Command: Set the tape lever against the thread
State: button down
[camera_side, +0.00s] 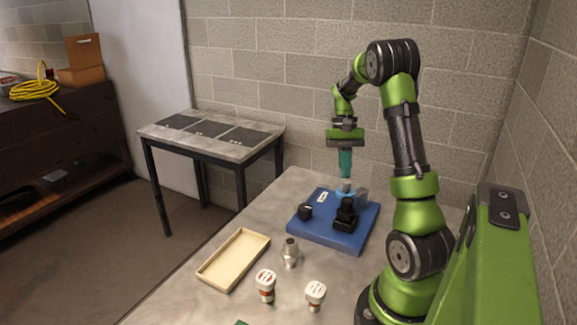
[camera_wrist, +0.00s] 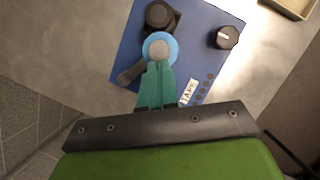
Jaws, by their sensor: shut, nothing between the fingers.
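The blue board (camera_side: 300,228) lies on the table and carries a label reading TAPE (camera_wrist: 188,91) in the wrist view. Near the label is a light blue disc with a pale grey centre (camera_wrist: 159,49). A dark grey arm (camera_wrist: 130,75), which looks like the tape lever, sticks out from the disc toward the lower left in the wrist view. My gripper (camera_wrist: 159,64) is shut and empty, its teal fingertips at the disc's near edge. In the side view, my gripper (camera_side: 346,175) points straight down just above the disc. I cannot tell whether it touches. Which part bears the thread is unclear.
The board also holds a black knob (camera_side: 305,212) and a black upright block (camera_side: 346,216). A metal fitting (camera_side: 290,253), two white-capped pieces (camera_side: 266,285) (camera_side: 315,295) and a shallow tan tray (camera_side: 234,259) stand in front.

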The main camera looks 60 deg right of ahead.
dwell(0.3)
jog(key=w+d+r, duration=0.3)
jog(key=d+r, duration=0.3)
jog(key=r, duration=0.3)
jog(key=shift+w+d+r, duration=0.2)
jog(key=shift+w+d, duration=0.1)
jog(key=shift+d, duration=0.1)
